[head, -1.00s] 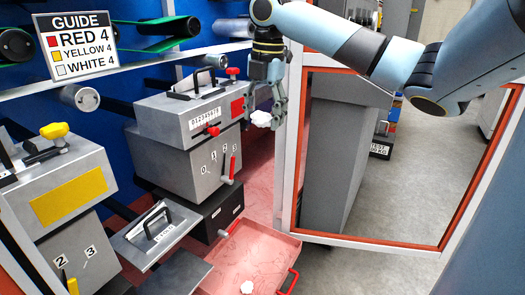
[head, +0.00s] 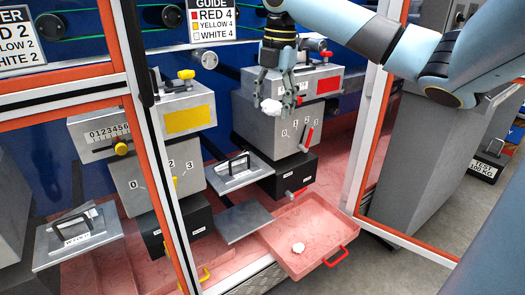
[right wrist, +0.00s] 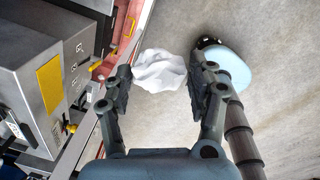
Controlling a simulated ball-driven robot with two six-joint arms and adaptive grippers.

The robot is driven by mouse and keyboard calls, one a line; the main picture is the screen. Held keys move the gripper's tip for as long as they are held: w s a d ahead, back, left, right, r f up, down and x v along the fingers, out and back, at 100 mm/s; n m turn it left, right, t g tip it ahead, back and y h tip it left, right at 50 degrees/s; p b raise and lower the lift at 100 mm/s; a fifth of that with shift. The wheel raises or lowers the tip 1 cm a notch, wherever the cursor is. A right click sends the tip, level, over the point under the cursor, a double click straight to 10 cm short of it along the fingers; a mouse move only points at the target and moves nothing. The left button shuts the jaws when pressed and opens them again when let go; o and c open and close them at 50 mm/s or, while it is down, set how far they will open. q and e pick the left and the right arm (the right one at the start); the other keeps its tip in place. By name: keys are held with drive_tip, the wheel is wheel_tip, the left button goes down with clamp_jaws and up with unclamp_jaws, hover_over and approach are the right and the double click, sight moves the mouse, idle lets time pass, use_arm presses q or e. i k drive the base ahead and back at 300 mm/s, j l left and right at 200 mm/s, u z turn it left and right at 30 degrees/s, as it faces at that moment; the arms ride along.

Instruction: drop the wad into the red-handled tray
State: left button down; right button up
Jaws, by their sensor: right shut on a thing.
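My right gripper (head: 282,98) is shut on a crumpled white wad (head: 270,106), held in the air in front of the red-marked grey machine. The right wrist view shows the wad (right wrist: 159,70) between both fingertips (right wrist: 159,82). The tray (head: 318,226) is pinkish red and pulled out low at the front, with a red handle (head: 336,257) on its front side. Another white wad (head: 298,248) lies in it. The gripper is well above the tray's level and up-picture from it. My left gripper is out of view.
Orange-trimmed door frames (head: 150,120) stand at left and right (head: 372,130) of the opening. A yellow-marked machine (head: 188,120) stands left of the red-marked one (head: 285,125). A grey plate (head: 242,221) lies beside the tray. A guide sign (head: 213,20) hangs behind.

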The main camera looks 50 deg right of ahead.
sight(310, 231)
drive_tip(key=k+l+u, duration=0.15)
drive_tip(key=l, duration=0.35)
drive_tip(key=k+l+u, duration=0.15)
drive_tip(key=k+l, duration=0.25)
drive_tip(key=k+l+u, duration=0.15)
drive_tip(key=k+l, duration=0.15)
drive_tip(key=l, duration=1.9)
